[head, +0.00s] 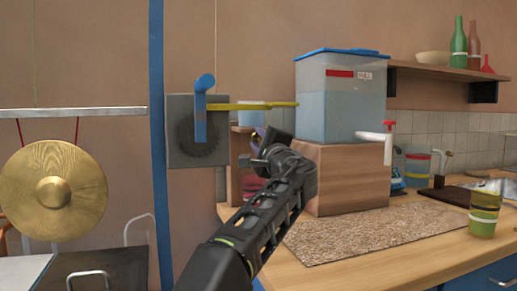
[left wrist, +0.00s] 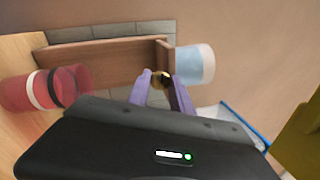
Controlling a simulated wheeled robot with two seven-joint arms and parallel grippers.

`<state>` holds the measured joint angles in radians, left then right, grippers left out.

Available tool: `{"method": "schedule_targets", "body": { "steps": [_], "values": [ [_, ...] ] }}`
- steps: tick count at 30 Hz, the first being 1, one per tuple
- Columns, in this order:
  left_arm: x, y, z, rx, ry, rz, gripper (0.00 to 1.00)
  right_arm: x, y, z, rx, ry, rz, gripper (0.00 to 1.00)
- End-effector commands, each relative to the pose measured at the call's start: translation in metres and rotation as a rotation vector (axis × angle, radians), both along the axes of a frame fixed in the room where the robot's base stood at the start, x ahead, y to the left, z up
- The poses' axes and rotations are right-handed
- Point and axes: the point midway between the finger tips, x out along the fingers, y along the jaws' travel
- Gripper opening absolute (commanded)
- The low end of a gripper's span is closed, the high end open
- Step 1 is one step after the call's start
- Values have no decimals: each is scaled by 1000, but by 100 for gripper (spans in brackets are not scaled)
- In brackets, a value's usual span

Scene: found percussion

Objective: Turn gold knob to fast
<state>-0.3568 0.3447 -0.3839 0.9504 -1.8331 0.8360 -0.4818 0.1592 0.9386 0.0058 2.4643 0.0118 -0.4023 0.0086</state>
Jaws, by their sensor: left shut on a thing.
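My left gripper (head: 258,136) reaches up from the bottom middle of the head view, its purple fingertips largely hidden behind its own dark body. My right gripper is out of view.
A clear water tank (head: 340,105) stands on a wooden box (head: 352,178) close right of the gripper. A blue lever (head: 204,92) and yellow arm (head: 240,106) are above left. A brass gong (head: 52,192) hangs left. A red cup (left wrist: 62,88) is nearby.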

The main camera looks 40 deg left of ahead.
Motion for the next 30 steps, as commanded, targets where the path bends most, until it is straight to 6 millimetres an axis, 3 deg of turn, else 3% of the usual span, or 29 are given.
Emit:
{"method": "schedule_targets", "body": {
  "steps": [13, 30],
  "values": [
    [2, -2, 0, -240, -347, 0, 0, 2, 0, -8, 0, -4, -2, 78],
    [4, -2, 4, -549, -791, 0, 0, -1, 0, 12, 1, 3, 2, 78]
  ]
}}
